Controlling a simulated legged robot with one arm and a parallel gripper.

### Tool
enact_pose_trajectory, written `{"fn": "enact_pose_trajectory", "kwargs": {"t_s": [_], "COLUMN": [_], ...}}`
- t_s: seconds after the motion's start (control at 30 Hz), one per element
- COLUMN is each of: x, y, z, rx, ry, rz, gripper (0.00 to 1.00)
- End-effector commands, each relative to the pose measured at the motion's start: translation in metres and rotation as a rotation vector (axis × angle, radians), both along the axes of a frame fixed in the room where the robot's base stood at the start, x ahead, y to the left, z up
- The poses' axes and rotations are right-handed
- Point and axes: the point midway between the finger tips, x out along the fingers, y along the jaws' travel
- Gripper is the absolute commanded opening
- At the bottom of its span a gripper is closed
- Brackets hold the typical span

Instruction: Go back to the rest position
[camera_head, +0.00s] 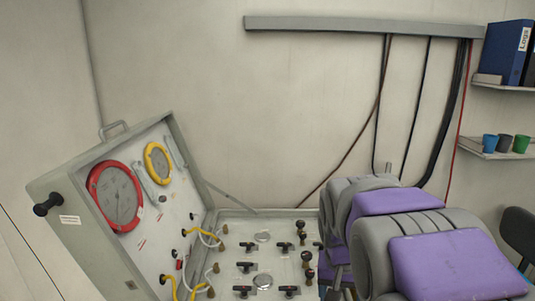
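The diver air panel is an open grey case (72,188) at the left and lower middle. Its raised left part carries a red-rimmed gauge (116,197) and a yellow-rimmed gauge (157,163). Its flat bed has several black valve handles (245,267), brown knobs and two round silver discs. Yellow and white hoses (205,236) sit at the hinge side. My purple and grey arm links fill the lower right and hide the panel's right end. I cannot make out my gripper's fingers in this view.
A grey rail (365,27) on the wall carries hanging black, brown and red cables. At right, shelves (492,153) hold blue binders (508,50) and several cups (505,143). A dark chair back (519,232) stands at the right edge. The wall above the panel is bare.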

Motion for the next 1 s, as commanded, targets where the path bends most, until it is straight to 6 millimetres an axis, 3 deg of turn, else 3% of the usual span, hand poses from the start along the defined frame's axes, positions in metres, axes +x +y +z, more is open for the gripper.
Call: {"fn": "enact_pose_trajectory", "kwargs": {"t_s": [0.03, 0.43, 0.8, 1.0], "x": [-0.016, -0.128, -0.232, -0.268], "y": [0.000, 0.004, 0.013, 0.017], "z": [-0.002, -0.022, -0.052, -0.065], "rx": [0.006, 0.053, 0.105, 0.123], "ry": [0.015, 0.120, 0.219, 0.252], "rz": [0.008, 0.092, 0.190, 0.228], "gripper": [0.71, 0.71, 0.71, 0.71]}}
